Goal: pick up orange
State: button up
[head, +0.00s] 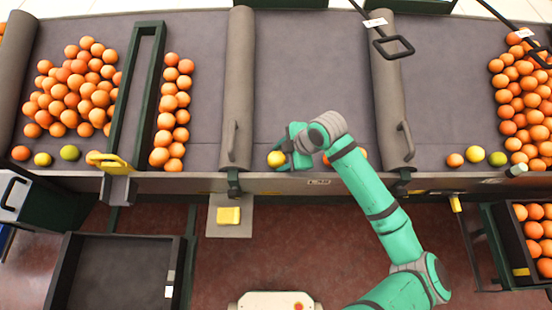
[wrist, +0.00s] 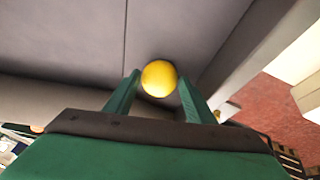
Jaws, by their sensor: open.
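A yellow fruit (head: 275,159) lies on the grey middle section of the sorting table (head: 290,60), near its front edge. My gripper (head: 285,156) is low over the table beside it. In the wrist view the yellow fruit (wrist: 158,78) shows between the two fingertips of my open gripper (wrist: 158,92). I cannot tell whether a finger touches it. An orange (head: 361,154) lies to the right, partly hidden behind my arm.
Raised grey dividers (head: 239,90) stand left and right of the middle section. Heaps of oranges fill the left (head: 85,85) and right (head: 520,100) sections. An empty dark crate (head: 110,270) stands below left; a crate of oranges (head: 522,275) stands at right. The middle section's back is clear.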

jog(key=shift+a+f, duration=0.15)
jog(key=shift+f, duration=0.15)
jog(key=shift+c, duration=0.6)
jog(key=c, duration=0.6)
jog(key=shift+c, duration=0.2)
jog(key=shift+r, duration=0.15)
